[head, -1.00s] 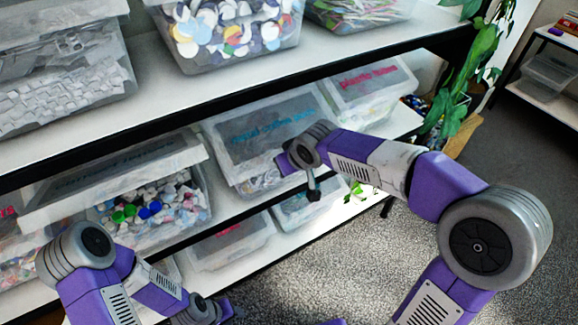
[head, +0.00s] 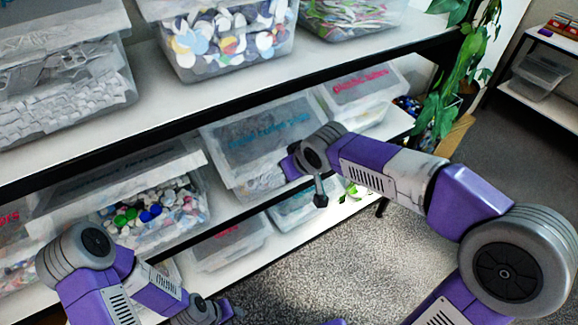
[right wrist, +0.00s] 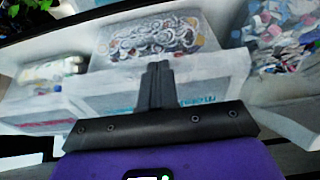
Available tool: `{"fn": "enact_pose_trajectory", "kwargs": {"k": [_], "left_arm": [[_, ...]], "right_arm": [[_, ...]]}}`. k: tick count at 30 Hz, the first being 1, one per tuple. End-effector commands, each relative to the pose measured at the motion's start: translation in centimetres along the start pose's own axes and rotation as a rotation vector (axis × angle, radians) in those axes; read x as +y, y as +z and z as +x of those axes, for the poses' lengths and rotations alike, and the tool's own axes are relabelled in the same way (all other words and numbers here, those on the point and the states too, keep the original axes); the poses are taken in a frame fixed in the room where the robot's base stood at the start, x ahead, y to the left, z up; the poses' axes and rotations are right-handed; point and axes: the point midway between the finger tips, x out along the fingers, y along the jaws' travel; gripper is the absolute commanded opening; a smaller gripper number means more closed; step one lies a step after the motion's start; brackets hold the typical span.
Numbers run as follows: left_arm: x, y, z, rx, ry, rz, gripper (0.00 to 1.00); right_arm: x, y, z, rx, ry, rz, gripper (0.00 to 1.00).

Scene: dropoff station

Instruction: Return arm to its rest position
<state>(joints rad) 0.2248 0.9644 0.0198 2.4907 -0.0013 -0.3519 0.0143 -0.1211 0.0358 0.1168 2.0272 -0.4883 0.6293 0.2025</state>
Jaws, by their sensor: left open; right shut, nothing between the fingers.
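My left arm comes in at the lower left of the head view, folded low in front of the shelves. Its gripper (head: 212,311) is at the bottom edge, open and only partly visible. My right arm reaches in from the right, bent at the elbow, its far end in front of the middle shelf's bins. In the right wrist view my right gripper (right wrist: 155,86) is shut and empty, its dark fingers together in front of a clear bin (right wrist: 205,75) with caps. I cannot tell from the picture whether the fingers touch the bin.
A black-edged white shelf (head: 290,85) carries clear bins of sorted plastics. A plant (head: 460,90) stands at the right end. Speckled carpet (head: 330,265) lies clear in front.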

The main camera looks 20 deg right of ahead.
Motion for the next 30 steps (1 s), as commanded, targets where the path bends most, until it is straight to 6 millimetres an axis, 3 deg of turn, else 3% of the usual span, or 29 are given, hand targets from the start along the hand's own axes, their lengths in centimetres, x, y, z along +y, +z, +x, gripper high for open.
{"fn": "enact_pose_trajectory", "kwargs": {"k": [3,7,14,17,20,23,27,30], "left_arm": [[0.5,0.1,-1.2,0.0,0.0,0.0,0.43],[0.6,0.1,-1.7,0.0,0.0,0.0,0.43],[0.7,0.1,-1.7,0.0,0.0,0.0,0.43],[0.6,0.1,-1.7,0.0,0.0,0.0,0.43],[0.6,0.1,-1.7,0.0,0.0,0.0,0.43],[0.6,0.1,-1.7,0.0,0.0,0.0,0.43],[0.6,0.1,-1.7,0.0,0.0,0.0,0.43],[0.6,0.1,-1.7,0.0,0.0,0.0,0.43]], "right_arm": [[-0.1,-0.2,-2.0,0.001,-0.002,-0.005,0.0],[-0.2,-0.1,-3.0,0.001,-0.005,-0.008,0.0],[-0.2,0.0,-3.2,-0.001,-0.006,-0.009,0.0],[-0.4,0.4,-2.2,-0.015,-0.017,-0.005,0.0],[-1.1,1.9,1.0,-0.056,-0.057,0.016,0.0],[-2.2,5.0,6.0,-0.122,-0.12,0.066,0.0],[-4.2,11.3,13.2,-0.222,-0.206,0.181,0.0],[-5.6,16.5,17.0,-0.291,-0.242,0.278,0.0]]}}
